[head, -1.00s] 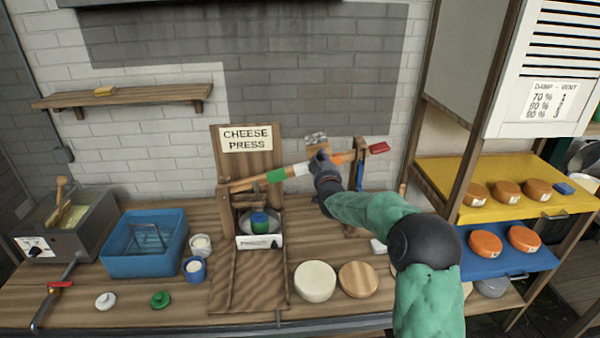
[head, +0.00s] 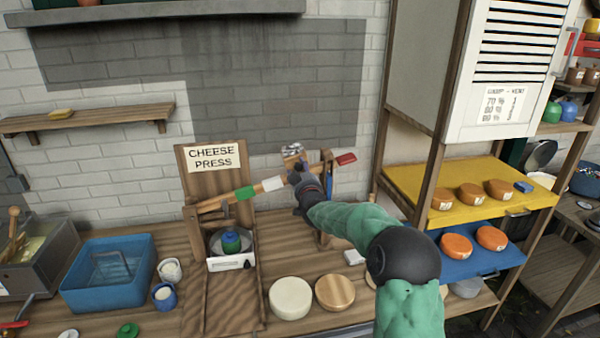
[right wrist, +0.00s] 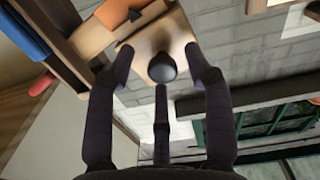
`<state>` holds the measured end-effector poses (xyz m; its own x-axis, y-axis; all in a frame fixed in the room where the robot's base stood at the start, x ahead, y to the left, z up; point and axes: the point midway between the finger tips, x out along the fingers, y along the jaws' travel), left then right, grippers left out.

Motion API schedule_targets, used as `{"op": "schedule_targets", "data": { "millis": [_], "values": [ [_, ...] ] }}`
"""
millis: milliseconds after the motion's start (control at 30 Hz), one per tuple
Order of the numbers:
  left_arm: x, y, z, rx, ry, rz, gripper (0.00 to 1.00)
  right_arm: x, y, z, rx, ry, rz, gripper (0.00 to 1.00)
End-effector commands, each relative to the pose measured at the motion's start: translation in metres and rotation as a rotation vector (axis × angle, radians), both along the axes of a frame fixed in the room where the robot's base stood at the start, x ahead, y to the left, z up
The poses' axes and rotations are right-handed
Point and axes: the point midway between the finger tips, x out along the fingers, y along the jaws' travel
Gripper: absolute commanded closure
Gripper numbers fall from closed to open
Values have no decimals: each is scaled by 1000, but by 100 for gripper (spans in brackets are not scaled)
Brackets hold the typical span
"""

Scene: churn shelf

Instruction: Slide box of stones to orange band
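The wooden box of stones (head: 290,158) sits on the press lever (head: 212,203), with grey stones showing at its top. It stands near the white band (head: 272,184), and the green band (head: 244,193) is further left. My right gripper (head: 297,174) is at the box's front and hides part of the lever. In the right wrist view the fingers (right wrist: 160,62) are spread on either side of a dark round knob (right wrist: 162,68) on the box's pale face (right wrist: 150,42). The knob looks clear of the fingers. The orange band (right wrist: 112,12) shows beside the box there. My left gripper is out of view.
The lever ends in a red tip (head: 346,159) past a blue-marked upright (head: 329,178). Cheese rounds (head: 291,298) lie on the bench. A yellow shelf (head: 410,182) and a blue shelf (head: 470,265) stand at the right.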

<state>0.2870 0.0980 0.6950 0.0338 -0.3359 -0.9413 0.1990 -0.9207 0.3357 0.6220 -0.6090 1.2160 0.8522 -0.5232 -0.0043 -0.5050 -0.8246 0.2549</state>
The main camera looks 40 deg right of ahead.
Motion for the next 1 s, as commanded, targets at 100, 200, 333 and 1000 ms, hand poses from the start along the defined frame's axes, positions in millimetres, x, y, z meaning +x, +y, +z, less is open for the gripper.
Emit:
{"op": "schedule_targets", "data": {
  "millis": [100, 200, 333, 1000],
  "values": [
    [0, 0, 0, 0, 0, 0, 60, -1, 1, 1, -1, -2, 1, 48],
    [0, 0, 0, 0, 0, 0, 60, -4, 3, 2, -2, -2, 1, 48],
    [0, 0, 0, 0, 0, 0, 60, -17, 10, 2, -3, -2, 0, 48],
    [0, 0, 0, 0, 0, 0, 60, -98, 59, 1, -1, -1, -1, 48]
  ]
}}
